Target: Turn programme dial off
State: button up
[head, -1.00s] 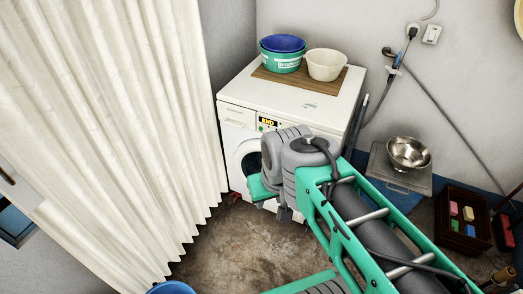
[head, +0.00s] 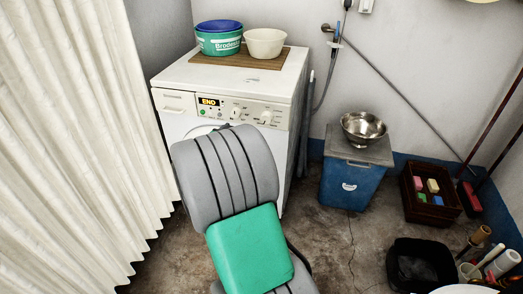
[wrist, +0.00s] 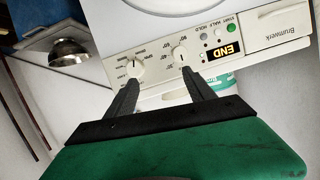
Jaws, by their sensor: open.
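The white washing machine (head: 240,72) stands against the back wall, and its front panel shows a lit END display (head: 208,102). Two pale dials, a left one (head: 238,114) and a right one (head: 267,118), sit on the panel. In the wrist view the panel appears upside down, with one dial (wrist: 182,55) by the display and the other (wrist: 137,68) farther left. I cannot tell which is the programme dial or read their settings. My gripper (wrist: 160,80) is open and empty, its dark fingertips showing just below the dials. In the head view my arm hides it.
A green tub with a blue basin (head: 219,40) and a cream bowl (head: 265,42) stand on a board atop the machine. A steel bowl (head: 363,128) sits on a lidded blue bin (head: 352,185). A white curtain (head: 75,140) hangs at the left.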

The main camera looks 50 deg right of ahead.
aim_at(266, 121)
jog(key=s+d+f+m+h+b, duration=0.1)
jog(key=s+d+f+h+b, duration=0.3)
jog(key=d, duration=0.4)
jog(key=x, duration=0.5)
jog(key=w+p+x, duration=0.1)
jog(key=x, duration=0.2)
jog(key=shift+a+f, duration=0.2)
jog(key=shift+f, duration=0.1)
grip_shut()
